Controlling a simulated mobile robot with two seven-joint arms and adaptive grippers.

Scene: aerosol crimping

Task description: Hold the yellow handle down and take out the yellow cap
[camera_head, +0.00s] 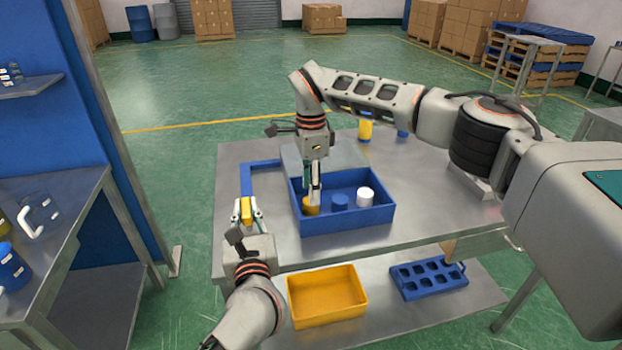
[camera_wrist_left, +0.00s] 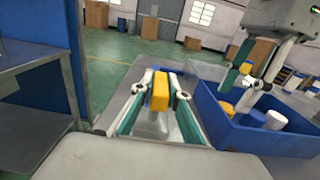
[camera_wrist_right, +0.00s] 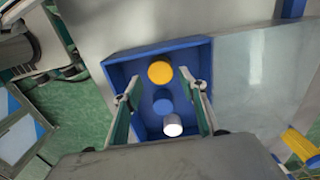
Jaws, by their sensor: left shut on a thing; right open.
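The yellow handle (camera_head: 246,211) is at the front left of the table, at the near end of a blue bar (camera_head: 245,180). My left gripper (camera_head: 247,215) is shut on it; the left wrist view shows the yellow handle (camera_wrist_left: 160,90) between its fingers. The yellow cap (camera_head: 311,209) is in the blue box (camera_head: 346,222), leftmost in a row with a blue cap (camera_head: 340,200) and a white cap (camera_head: 365,196). My right gripper (camera_head: 315,190) is open and points down over the box. In the right wrist view the yellow cap (camera_wrist_right: 160,72) is beyond its fingertips, with nothing held.
A grey plate (camera_head: 335,156) lies behind the box. A yellow can (camera_head: 365,127) stands at the back of the table. A yellow bin (camera_head: 327,297) and a blue rack (camera_head: 428,280) are on the lower shelf. The table is bare right of the box.

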